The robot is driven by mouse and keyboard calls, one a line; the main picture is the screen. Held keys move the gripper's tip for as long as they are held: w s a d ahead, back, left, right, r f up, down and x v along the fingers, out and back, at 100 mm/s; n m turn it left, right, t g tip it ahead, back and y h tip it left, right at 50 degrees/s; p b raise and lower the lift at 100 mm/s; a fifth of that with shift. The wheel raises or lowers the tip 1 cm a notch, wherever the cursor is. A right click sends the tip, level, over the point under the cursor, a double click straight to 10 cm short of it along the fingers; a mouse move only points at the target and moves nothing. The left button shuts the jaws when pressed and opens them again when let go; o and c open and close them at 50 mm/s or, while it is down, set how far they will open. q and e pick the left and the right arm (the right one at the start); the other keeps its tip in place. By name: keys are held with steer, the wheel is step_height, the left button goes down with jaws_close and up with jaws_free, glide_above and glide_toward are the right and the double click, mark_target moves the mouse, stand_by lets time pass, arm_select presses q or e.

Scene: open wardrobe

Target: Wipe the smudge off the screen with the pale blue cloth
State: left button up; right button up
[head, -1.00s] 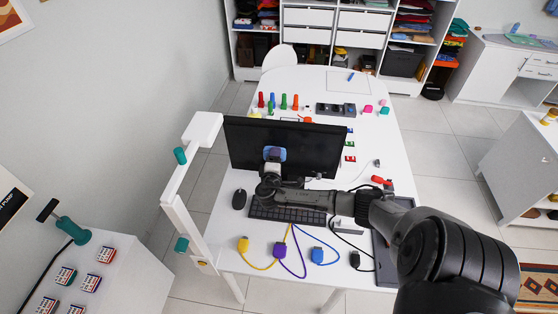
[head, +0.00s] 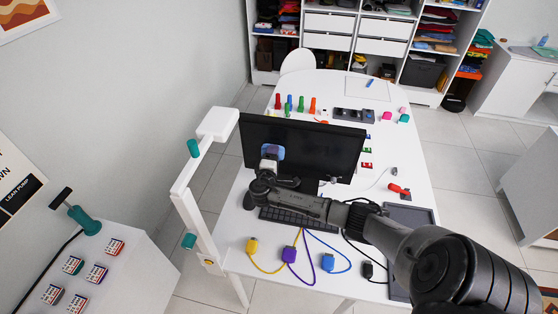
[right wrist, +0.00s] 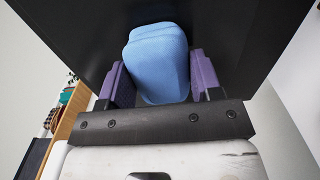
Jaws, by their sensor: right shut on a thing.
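The dark screen (head: 325,149) stands upright on the white table. My right gripper (head: 269,153) is in front of the left half of the screen. It is shut on the pale blue cloth (head: 277,153). In the right wrist view the cloth (right wrist: 158,62) sits folded between the purple finger pads, against or very close to the black screen (right wrist: 225,25). I cannot tell whether it touches. No smudge is discernible on the visible screen; the gripper and cloth hide part of it. My left gripper is not in view.
A keyboard (head: 300,220) and mouse (head: 249,200) lie below the screen. Yellow, purple and blue cable plugs (head: 289,254) lie at the table's front edge. A white post frame (head: 190,218) stands left. A power strip (head: 353,116) and coloured pegs are behind the screen.

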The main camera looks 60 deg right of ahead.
mark_target(300, 149)
steer(key=shift+w, duration=0.3)
steer(key=shift+r, duration=0.1)
steer(key=shift+a+r+p, duration=0.1)
steer(key=shift+r+p, duration=0.55)
steer(key=shift+r, duration=0.2)
steer(key=shift+s+d+p, duration=0.2)
steer(key=shift+s+p, duration=0.25)
steer(key=shift+s, duration=0.05)
steer(key=shift+s+d+p, duration=0.3)
steer(key=shift+s+p, duration=0.15)
steer(key=shift+s, duration=0.5)
steer(key=shift+s+d+p, duration=0.25)
steer(key=shift+s+p, duration=0.2)
steer(key=shift+s, duration=0.45)
steer(key=shift+s+d+p, duration=0.3)
steer(key=shift+s+p, duration=0.15)
steer(key=shift+s, duration=0.5)
steer(key=shift+s+d+p, duration=0.2)
steer(key=shift+s+p, duration=0.1)
steer(key=shift+s, duration=0.3)
steer(key=shift+s+d+p, duration=0.15)
steer(key=shift+s+p, duration=0.15)
steer(key=shift+s, duration=0.3)
steer(key=shift+s+d+p, duration=0.25)
steer(key=shift+s+p, duration=0.2)
steer(key=shift+s, duration=0.6)
steer(key=shift+s+d+p, duration=0.25)
steer(key=shift+s+p, duration=0.15)
steer(key=shift+s, duration=1)
